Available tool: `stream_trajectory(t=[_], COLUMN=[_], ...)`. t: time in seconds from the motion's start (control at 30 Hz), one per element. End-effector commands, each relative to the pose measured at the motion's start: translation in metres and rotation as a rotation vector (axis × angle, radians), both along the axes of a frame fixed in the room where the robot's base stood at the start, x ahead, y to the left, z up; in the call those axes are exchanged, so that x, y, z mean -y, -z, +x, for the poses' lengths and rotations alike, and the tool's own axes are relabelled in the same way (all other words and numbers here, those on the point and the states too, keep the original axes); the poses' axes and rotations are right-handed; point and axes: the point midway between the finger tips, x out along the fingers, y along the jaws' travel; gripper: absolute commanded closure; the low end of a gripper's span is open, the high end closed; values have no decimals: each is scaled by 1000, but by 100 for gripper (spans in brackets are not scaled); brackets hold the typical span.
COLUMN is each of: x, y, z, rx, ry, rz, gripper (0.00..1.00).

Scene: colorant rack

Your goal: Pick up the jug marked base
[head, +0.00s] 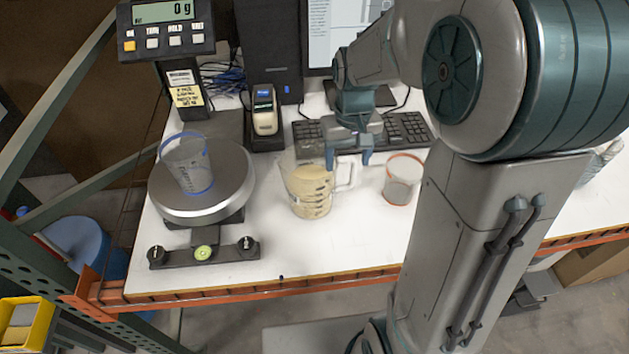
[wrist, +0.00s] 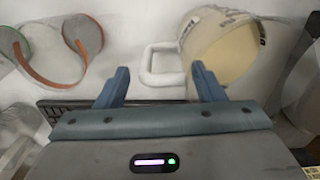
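A clear jug (head: 308,195) holding beige liquid stands upright on the white table, right of the scale. Dark markings show on its side, but I cannot read them surely as "base". Its handle (head: 345,172) points right, towards my gripper (head: 349,160). In the wrist view the jug (wrist: 225,48) is at upper right, and its pale handle (wrist: 151,66) lies just ahead of and between the fingertips of my gripper (wrist: 161,72). The fingers are open and empty. I cannot tell whether they touch the handle.
An orange-rimmed container (head: 403,182) stands close right of the gripper. A blue-rimmed beaker (head: 188,163) sits on the round scale plate (head: 230,190); the scale display (head: 163,11) reads 0 g. A keyboard (head: 405,130) and a handheld device (head: 264,115) are behind. The table front is clear.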

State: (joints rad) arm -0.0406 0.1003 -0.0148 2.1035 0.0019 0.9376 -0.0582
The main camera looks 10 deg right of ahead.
Motion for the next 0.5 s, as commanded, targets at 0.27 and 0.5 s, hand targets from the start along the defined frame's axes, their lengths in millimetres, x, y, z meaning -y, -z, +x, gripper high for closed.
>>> stream_trajectory(t=[0.27,0.5], x=[0,0], y=[-1,-2], z=[0,0], rx=[2,2], ry=[0,0], rz=[0,0], gripper=[100,100])
